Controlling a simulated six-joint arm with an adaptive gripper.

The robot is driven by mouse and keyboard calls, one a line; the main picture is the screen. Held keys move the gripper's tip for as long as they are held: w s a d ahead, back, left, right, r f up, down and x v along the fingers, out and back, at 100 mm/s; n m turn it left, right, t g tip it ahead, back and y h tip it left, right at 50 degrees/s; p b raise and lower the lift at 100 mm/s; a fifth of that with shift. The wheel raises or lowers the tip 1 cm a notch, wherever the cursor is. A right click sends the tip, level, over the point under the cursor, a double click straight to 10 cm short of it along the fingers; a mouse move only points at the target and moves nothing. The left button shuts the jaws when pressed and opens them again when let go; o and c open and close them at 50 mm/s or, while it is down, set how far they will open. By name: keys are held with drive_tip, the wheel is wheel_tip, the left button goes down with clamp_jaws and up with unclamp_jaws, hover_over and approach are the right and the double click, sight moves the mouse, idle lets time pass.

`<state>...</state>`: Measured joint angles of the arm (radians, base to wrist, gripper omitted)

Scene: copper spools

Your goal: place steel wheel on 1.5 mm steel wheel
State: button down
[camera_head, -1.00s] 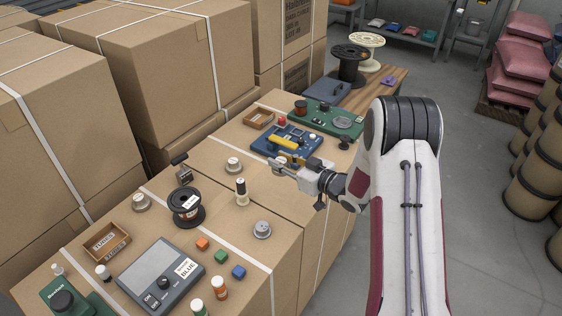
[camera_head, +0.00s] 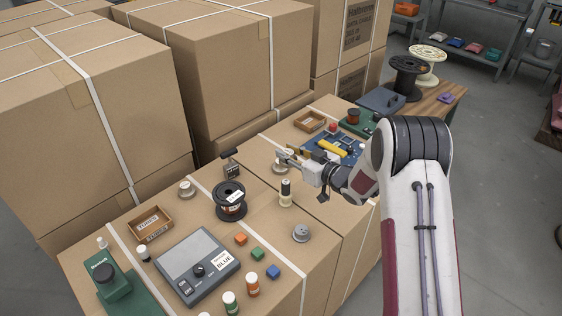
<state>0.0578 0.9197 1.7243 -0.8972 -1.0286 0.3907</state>
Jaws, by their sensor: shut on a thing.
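Three small silver-grey steel wheels show on the cardboard box top. One wheel (camera_head: 187,188) is at the left near the wooden tray, and one (camera_head: 301,233) is at the front right. The third wheel (camera_head: 281,167) is at the far side, at the fingertips of my gripper (camera_head: 284,158). My gripper is shut on this steel wheel, and its fingers partly hide it. I cannot tell whether the wheel touches the box or whether another lies under it. No 1.5 mm marking is readable on any wheel.
A black spool (camera_head: 230,200), a thread bobbin (camera_head: 286,193) and a small black stand (camera_head: 230,165) are near the wheels. A grey scale (camera_head: 197,262) and coloured blocks (camera_head: 258,254) are in front. A blue board (camera_head: 334,148) lies behind my gripper. Tall cartons stand at left.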

drive_tip(key=w+a+r+m+t+h, duration=0.1)
drive_tip(key=w+a+r+m+h, duration=0.1)
drive_tip(key=w, duration=0.6)
drive_tip(key=shift+w+a+r, duration=0.15)
drive_tip(key=shift+w+r, duration=0.25)
drive_tip(key=shift+r, duration=0.2)
drive_tip(key=shift+f, duration=0.1)
drive_tip(key=shift+f, duration=3.05)
drive_tip(key=shift+f, duration=1.9)
drive_tip(key=shift+f, duration=0.1)
